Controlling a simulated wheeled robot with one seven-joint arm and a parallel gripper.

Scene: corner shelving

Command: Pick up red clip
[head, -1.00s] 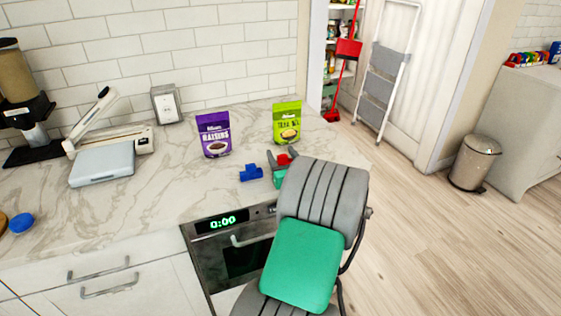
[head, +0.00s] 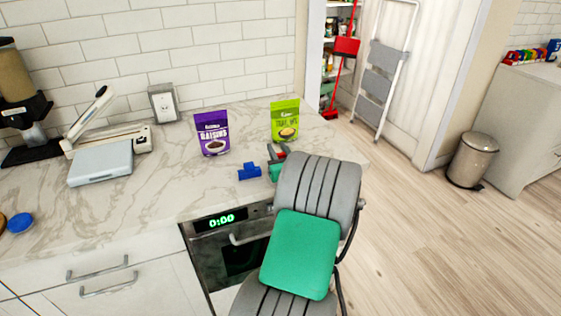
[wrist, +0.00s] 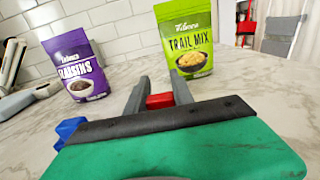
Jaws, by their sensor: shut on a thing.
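The red clip (wrist: 160,101) sits between the two grey fingers of my gripper (wrist: 158,92) in the wrist view. The fingers are shut on it, just above or at the marble counter; I cannot tell whether it touches the surface. In the head view, my gripper (head: 277,153) is at the counter's right part, and the clip is mostly hidden by the fingers and my arm. A blue clip (head: 249,172) lies on the counter just left of my gripper. It also shows, partly hidden, at the left in the wrist view (wrist: 68,130).
A purple raisins bag (head: 212,134) and a green trail mix bag (head: 285,121) stand behind my gripper. A flat grey scale (head: 100,163) and a sealer (head: 135,140) lie left. A blue lid (head: 21,222) is at far left. The counter's middle (head: 170,185) is clear.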

